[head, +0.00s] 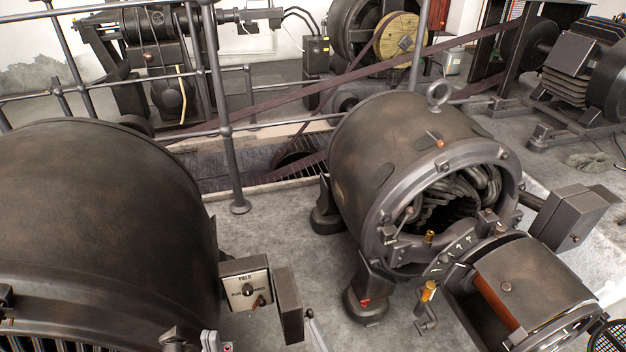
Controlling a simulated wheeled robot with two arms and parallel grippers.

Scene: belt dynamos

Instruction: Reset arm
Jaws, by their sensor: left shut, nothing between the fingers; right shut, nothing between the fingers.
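The pale grey tip of my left gripper (211,341) just shows at the bottom edge, in front of the large dark dynamo housing (95,220). The pale tip of my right gripper (317,335) shows at the bottom edge, below a grey box (288,305). Both look shut and empty. Most of both grippers and arms is cut off by the frame. I cannot tell whether either tip touches anything.
An open-ended dynamo (385,150) stands at centre right, with a smaller drum (535,285) in front. A field control box (246,285) juts from the left housing. Metal railings (228,130) and long belts (450,48) cross behind. Bare floor (275,225) lies between the machines.

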